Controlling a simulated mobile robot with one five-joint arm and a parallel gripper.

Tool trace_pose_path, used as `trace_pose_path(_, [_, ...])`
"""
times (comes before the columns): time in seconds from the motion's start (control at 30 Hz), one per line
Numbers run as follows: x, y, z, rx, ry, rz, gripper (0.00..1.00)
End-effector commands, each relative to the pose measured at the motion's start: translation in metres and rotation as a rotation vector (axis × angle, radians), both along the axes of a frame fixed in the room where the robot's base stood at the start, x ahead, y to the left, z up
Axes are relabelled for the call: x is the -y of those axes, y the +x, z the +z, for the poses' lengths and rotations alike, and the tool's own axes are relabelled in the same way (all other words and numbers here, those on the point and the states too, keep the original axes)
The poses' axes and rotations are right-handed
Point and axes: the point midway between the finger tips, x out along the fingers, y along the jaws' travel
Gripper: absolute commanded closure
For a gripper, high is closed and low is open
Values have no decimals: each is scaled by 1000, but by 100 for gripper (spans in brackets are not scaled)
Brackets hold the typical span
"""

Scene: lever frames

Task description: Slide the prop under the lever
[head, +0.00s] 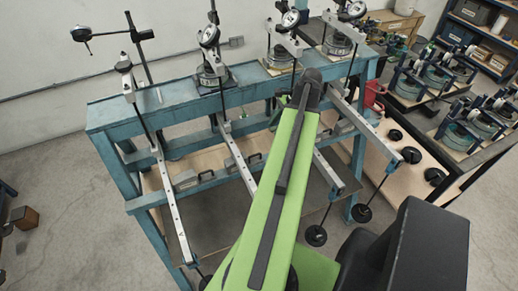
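Several long metal levers reach forward from the blue-green frame (165,112) in the head view. The leftmost lever (174,208) slopes toward the front, and another lever (236,160) is to its right. A third lever (326,170) shows partly beside my green arm, and a fourth lever (368,122) is further right. Small grey blocks, one of them (186,181) beside the leftmost lever, sit at the lower rail; I cannot tell whether one is the prop. My arm crosses the middle of the frame and hides part of the levers. My gripper's fingers do not show.
Round black weights, one of them (316,236), hang from lever ends. Dial gauges and round cells stand along the frame's top. A bench (400,172) with loose black discs is at right. Shelves are at the far right. Bare floor (70,200) lies to the left.

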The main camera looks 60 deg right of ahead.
Motion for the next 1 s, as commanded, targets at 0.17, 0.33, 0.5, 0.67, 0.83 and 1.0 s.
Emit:
trace_pose_path(0.17, [1,-2,-4,1,3,-10,67])
trace_pose_path(0.33, [-4,7,-33,0,1,-6,67])
trace_pose_path(0.5, [-12,21,-71,0,1,-6,67])
trace_pose_path(0.67, [-20,35,-104,0,0,-6,67])
trace_pose_path(0.83, [-27,49,-136,0,1,-5,67])
trace_pose_path(1.0, [-32,58,-155,0,0,-6,67])
